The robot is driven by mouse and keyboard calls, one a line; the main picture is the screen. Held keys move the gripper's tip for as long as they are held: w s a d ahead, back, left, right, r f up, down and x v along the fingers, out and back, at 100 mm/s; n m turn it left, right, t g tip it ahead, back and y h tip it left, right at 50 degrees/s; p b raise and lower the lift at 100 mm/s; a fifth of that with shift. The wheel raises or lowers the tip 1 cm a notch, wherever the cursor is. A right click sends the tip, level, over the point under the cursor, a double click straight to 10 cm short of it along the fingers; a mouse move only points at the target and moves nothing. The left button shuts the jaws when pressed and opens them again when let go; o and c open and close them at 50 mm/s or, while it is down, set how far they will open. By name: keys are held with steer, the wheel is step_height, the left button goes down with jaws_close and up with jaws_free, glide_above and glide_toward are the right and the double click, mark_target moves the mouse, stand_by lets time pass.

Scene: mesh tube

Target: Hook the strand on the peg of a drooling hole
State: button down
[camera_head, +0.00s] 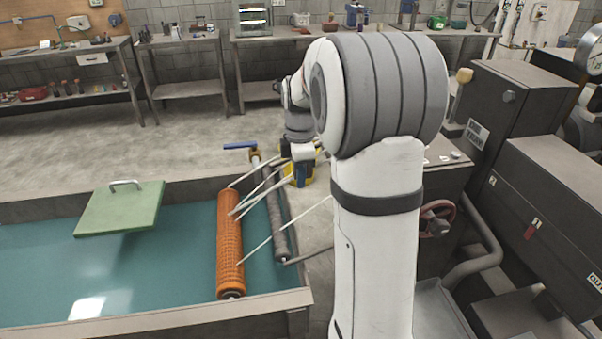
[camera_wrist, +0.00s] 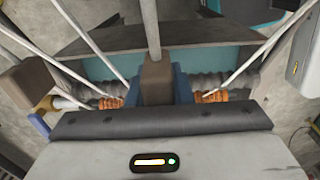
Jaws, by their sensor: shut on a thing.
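The orange mesh tube (camera_head: 230,240) lies at the right end of a tank of teal liquid in the head view. Several pale strands run from it up and right toward my gripper (camera_head: 301,174); one strand (camera_head: 260,249) runs behind my arm. In the wrist view my gripper (camera_wrist: 160,88) has its blue fingers closed around a brown block (camera_wrist: 157,75), from which a pale strand (camera_wrist: 152,25) runs up the picture. Orange parts of the tube show on both sides of the fingers. I cannot make out which holes drool, and no peg is clear.
A grey ridged roller (camera_head: 277,212) lies right of the tube, with a blue handle (camera_head: 240,145) near its far end. A green lid (camera_head: 120,208) rests over the tank. Dark machines (camera_head: 520,110) crowd the right. The floor behind the tank is clear.

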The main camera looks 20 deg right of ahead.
steer(key=shift+f+b, duration=1.05)
steer(key=shift+f, duration=0.55)
stand_by(1.1)
steer(key=c, duration=1.2)
jaws_free()
steer(key=shift+r, duration=0.1)
step_height(320, 180, up, 7)
steer(key=shift+r, duration=0.3)
steer(key=shift+s, duration=0.15)
steer(key=s+a+f+m+t, duration=0.1)
steer(key=s+a+m, duration=0.4)
steer(key=s, duration=0.6)
steer(key=s+a+f+m+t, duration=0.1)
steer(key=s+a+f+m, duration=0.3)
steer(key=s+m, duration=0.6)
steer(key=shift+s+a+m+t, duration=0.3)
steer(key=shift+s+a+t, duration=0.1)
steer(key=shift+s+a, duration=0.3)
